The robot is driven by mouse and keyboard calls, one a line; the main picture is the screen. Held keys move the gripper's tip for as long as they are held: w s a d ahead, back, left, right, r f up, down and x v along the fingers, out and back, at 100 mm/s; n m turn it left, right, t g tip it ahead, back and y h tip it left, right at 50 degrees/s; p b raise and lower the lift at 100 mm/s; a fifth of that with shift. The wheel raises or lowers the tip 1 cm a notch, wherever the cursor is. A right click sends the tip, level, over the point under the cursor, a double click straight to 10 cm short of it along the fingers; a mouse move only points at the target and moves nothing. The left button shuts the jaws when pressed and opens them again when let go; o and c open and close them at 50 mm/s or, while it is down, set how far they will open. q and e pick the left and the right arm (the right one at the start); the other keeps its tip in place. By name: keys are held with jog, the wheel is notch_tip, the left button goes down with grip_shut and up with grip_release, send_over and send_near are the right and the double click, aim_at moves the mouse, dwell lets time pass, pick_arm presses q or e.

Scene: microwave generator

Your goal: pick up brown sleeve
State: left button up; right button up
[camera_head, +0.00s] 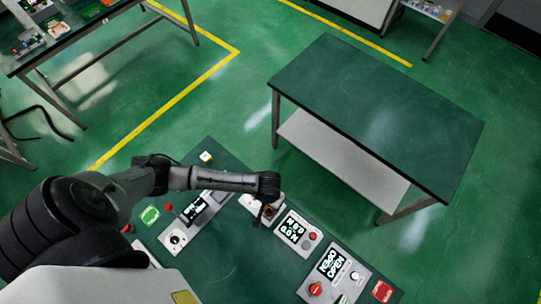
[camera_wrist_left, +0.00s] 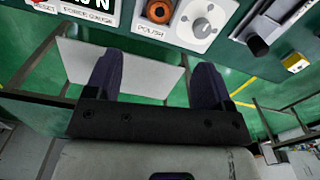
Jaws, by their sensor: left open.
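The brown sleeve (camera_wrist_left: 158,12) is a short orange-brown ring at the top of the left wrist view. It sits on a light panel whose label is only partly legible, beside a grey dial. My left gripper (camera_wrist_left: 157,60) is open, with its two dark fingers apart and nothing between them. The sleeve lies beyond the fingertips, roughly in line with the gap. In the head view my left gripper (camera_head: 263,214) hangs by the same panel, and my arm hides part of that panel. My right gripper is not in view.
The green bench (camera_head: 230,255) carries several panels, including a display panel with a red button (camera_head: 312,237) and a "DEMO OPEN" panel (camera_head: 333,268). An empty green table (camera_head: 380,115) stands behind.

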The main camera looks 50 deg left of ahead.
aim_at(269, 210)
pick_arm(q)
jog(key=shift+f, duration=6.75)
jog(key=shift+c, duration=0.3)
jog(key=c, duration=1)
jog(key=shift+o, duration=0.2)
jog(key=shift+r, duration=0.1)
